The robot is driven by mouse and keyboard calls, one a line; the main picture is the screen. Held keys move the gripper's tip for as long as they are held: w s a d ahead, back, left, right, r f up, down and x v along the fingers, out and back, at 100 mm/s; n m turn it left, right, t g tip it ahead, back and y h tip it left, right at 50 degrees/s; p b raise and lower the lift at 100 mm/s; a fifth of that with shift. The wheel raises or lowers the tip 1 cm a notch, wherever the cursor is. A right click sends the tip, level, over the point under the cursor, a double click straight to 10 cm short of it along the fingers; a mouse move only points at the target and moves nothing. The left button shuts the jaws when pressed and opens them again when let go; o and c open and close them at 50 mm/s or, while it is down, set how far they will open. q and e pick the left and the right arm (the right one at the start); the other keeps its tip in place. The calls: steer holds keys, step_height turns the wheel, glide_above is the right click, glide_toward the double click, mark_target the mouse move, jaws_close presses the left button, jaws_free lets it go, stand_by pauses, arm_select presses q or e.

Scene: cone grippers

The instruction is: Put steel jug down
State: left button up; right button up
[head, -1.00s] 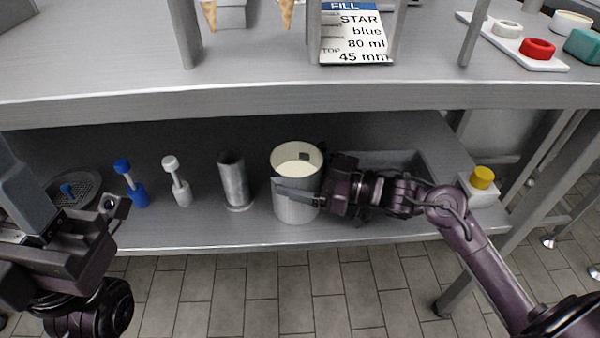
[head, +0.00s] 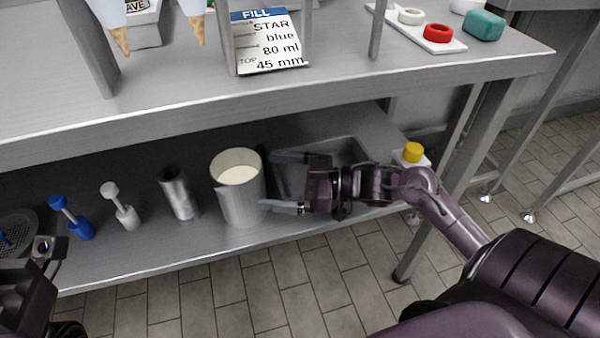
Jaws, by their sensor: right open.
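The steel jug (head: 241,200) stands upright on the lower shelf (head: 150,252), with a pale cream content showing inside its rim. My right gripper (head: 274,181) is open just to the right of the jug, its two fingers pointing left toward it. The near fingertip is close to the jug's side; I cannot tell if it touches. My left gripper (head: 48,250) is at the lower left edge, partly cut off, well away from the jug.
Left of the jug stand a steel cylinder (head: 179,194), a white plunger-like tool (head: 121,207) and a blue one (head: 72,218). A steel tray (head: 345,147) lies behind my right gripper. A yellow-topped button box (head: 413,154) is at right. The upper table (head: 180,85) overhangs the shelf.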

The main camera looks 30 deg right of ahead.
steer(key=p+v, duration=0.1)
steer(key=v, duration=0.4)
stand_by(0.5)
